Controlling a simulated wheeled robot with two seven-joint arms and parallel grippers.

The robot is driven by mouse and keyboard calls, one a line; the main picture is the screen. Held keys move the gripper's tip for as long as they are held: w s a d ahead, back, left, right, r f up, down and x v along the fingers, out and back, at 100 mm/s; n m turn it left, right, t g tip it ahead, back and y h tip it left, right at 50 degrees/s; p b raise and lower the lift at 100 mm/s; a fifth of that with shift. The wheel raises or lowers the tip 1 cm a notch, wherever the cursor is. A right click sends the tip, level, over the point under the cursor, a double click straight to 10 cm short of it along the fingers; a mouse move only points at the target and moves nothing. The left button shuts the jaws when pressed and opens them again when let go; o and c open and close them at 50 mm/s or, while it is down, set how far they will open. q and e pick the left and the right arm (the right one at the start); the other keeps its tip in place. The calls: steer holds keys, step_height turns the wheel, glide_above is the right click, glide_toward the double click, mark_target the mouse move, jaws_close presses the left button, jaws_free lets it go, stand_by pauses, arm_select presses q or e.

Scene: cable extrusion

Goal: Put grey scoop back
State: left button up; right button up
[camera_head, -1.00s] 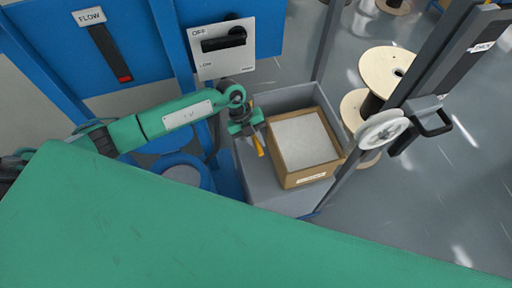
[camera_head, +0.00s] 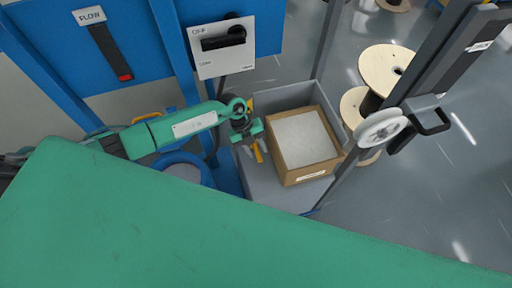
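My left gripper (camera_head: 255,150) hangs from the green arm, over the left part of the grey bin, just left of the cardboard box (camera_head: 290,174). Whether the fingers are open or shut is too small to see. The box stands upright in the grey bin (camera_head: 285,197) and is filled with pale granules (camera_head: 303,138). I cannot make out a grey scoop. My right gripper is not in view.
A white control panel (camera_head: 225,62) with a dark knob is mounted above the bin. A blue round container (camera_head: 183,172) stands left of the bin. Grey posts and a white pulley (camera_head: 381,129) stand at the right. Wooden spools (camera_head: 389,68) stand on the floor beyond.

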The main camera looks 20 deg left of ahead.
arm_select(q)
steer(key=shift+r, duration=0.25)
steer(key=shift+w+a+r, duration=0.15)
steer(key=shift+a+r, duration=0.05)
steer(key=b+v, duration=0.2)
steer(key=v, duration=0.9)
steer(key=shift+r, duration=0.2)
